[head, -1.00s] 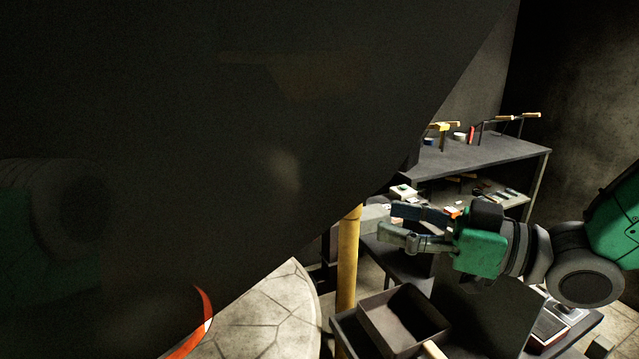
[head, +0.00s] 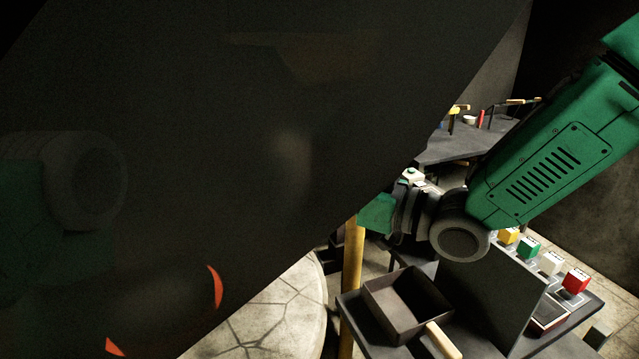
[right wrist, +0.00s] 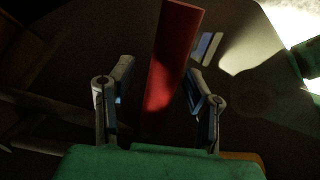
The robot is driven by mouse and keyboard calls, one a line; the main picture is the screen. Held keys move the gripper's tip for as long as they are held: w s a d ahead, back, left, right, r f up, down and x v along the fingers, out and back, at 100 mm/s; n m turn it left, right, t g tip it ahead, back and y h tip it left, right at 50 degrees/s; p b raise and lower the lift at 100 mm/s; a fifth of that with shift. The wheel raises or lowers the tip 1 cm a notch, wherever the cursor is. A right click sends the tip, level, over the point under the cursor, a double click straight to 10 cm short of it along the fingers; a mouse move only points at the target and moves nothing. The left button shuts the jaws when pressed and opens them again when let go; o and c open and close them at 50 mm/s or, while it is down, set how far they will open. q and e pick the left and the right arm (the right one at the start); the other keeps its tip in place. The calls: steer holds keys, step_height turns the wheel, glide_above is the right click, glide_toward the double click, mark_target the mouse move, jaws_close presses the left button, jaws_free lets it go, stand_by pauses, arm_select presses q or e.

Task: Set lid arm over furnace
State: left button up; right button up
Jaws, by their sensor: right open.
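A large dark sheet (head: 240,150), which I take for the lid, fills the left and middle of the head view. It hides most of what lies behind it. A yellow post (head: 353,270) stands upright at its lower right edge. My right arm reaches in from the right, and its gripper is hidden behind the dark sheet's edge there. In the right wrist view my right gripper (right wrist: 160,78) is open, with a red bar (right wrist: 168,60) between its fingers. I cannot tell whether they touch it. My left gripper is not in view.
A dark open box (head: 405,303) with a wooden handle (head: 443,340) sits on a low table. Beside it is an upright dark panel (head: 495,300) and several coloured blocks (head: 575,281). A workbench (head: 460,145) with tools stands behind. A pale stone floor patch (head: 285,310) lies below.

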jaws_close()
